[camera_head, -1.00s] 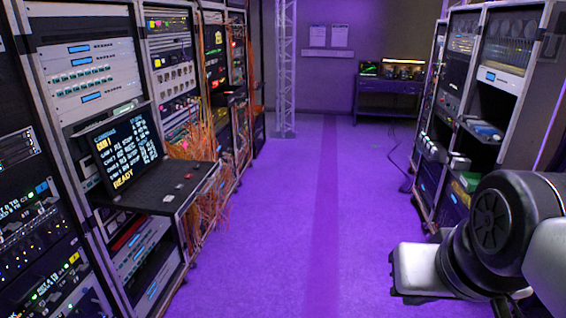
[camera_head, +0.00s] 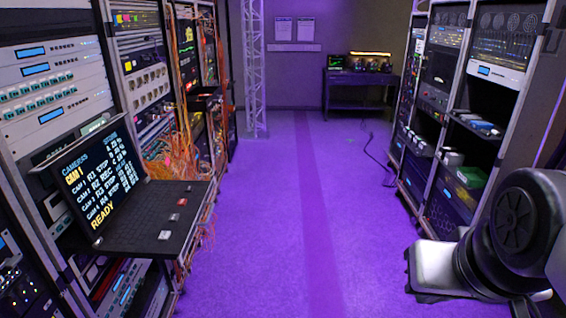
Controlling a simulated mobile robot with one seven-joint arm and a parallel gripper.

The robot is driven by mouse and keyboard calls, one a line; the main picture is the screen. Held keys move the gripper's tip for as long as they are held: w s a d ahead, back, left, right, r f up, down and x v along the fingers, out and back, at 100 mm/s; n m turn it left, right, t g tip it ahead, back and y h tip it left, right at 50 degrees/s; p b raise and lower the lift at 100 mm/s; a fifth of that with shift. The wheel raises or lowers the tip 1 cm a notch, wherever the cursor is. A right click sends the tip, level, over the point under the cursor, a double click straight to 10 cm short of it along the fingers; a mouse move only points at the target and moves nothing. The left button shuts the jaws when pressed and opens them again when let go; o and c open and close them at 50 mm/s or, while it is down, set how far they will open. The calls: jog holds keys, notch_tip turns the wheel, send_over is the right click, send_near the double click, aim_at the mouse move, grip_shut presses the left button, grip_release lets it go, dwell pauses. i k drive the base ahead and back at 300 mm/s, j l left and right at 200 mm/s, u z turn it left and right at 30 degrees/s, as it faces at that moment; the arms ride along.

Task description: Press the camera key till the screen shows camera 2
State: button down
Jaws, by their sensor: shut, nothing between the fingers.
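A tilted black screen (camera_head: 97,184) stands on a pull-out console at the left rack. It is headed CAMERAS and shows a yellow CAM 1 at the top left, a list of several camera rows in white, and a yellow READY at the bottom. Part of my arm shows at the lower right, far from the console; my gripper's fingers are not visible.
Equipment racks with orange cables (camera_head: 183,140) line the left side. Another rack row (camera_head: 460,110) stands at the right. The purple floor (camera_head: 270,230) between them is clear, apart from a dark cable (camera_head: 376,155) near the right racks. A low table (camera_head: 358,92) stands at the back.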

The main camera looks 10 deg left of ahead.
aim_at(164, 235)
jog(key=i+j, duration=0.1)
jog(key=j, duration=0.35)
jog(key=i+j, duration=0.15)
jog(key=j, duration=0.3)
jog(key=i+j, duration=0.1)
jog(key=j, duration=0.3)
jog(key=i+j+z, duration=0.1)
jog(key=j, duration=0.35)
jog(key=i+j, duration=0.1)
jog(key=j, duration=0.35)
